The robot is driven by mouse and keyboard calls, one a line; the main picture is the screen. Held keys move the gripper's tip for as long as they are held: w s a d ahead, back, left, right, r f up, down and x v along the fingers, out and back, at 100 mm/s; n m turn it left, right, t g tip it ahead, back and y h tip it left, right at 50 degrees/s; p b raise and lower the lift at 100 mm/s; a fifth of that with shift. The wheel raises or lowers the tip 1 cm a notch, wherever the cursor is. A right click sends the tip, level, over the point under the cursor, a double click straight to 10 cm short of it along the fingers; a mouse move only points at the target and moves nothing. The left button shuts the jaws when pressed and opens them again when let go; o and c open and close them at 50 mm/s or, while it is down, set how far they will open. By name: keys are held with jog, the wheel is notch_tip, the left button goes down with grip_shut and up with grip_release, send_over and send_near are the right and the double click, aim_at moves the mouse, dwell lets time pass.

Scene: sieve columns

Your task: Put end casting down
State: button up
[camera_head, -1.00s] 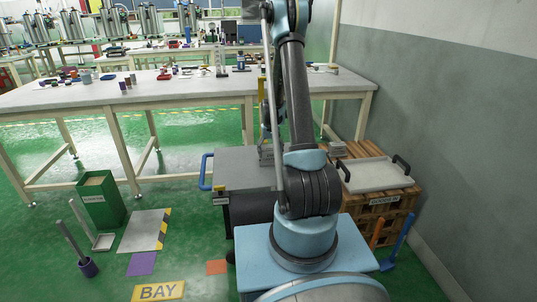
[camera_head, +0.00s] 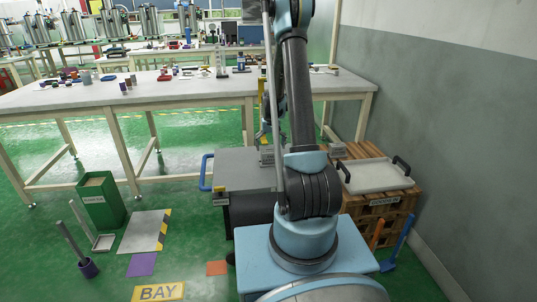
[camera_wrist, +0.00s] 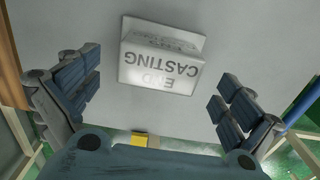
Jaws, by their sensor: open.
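A pale grey piece with a sloped face lettered END CASTING (camera_wrist: 160,68) lies on the grey top of a cart (camera_wrist: 150,115). Its lettering is upside down in the wrist view. In the head view a small grey piece (camera_head: 267,154) on the cart top (camera_head: 240,168), just left of my arm, appears to be the same one. My gripper (camera_wrist: 160,88) is open above the cart top. Its dark blue-grey fingers stand wide apart at either side of the lettered piece, with clear gaps. In the head view my arm hides most of the gripper.
A wooden crate with a pale tray (camera_head: 375,175) stands right of the cart, near the wall. A blue handle (camera_head: 206,172) projects at the cart's left. A long workbench (camera_head: 180,93) with small parts stands behind. A green bin (camera_head: 100,200) stands on the floor at left.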

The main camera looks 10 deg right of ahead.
aim_at(270, 151)
notch_tip(270, 151, up, 9)
jog(key=s+r+t, duration=0.1)
jog(key=s+r, duration=0.6)
jog(key=s, duration=0.4)
jog(key=s+r, duration=0.6)
jog(key=s, duration=0.5)
jog(key=s+f, duration=0.3)
jog(key=s, duration=0.8)
jog(key=s+f+t, duration=0.1)
jog(key=s+f, duration=0.2)
jog(key=s, duration=0.8)
jog(key=shift+s+a, duration=0.15)
jog(key=shift+a, duration=0.25)
jog(key=shift+w+f, duration=0.15)
jog(key=shift+w, duration=0.3)
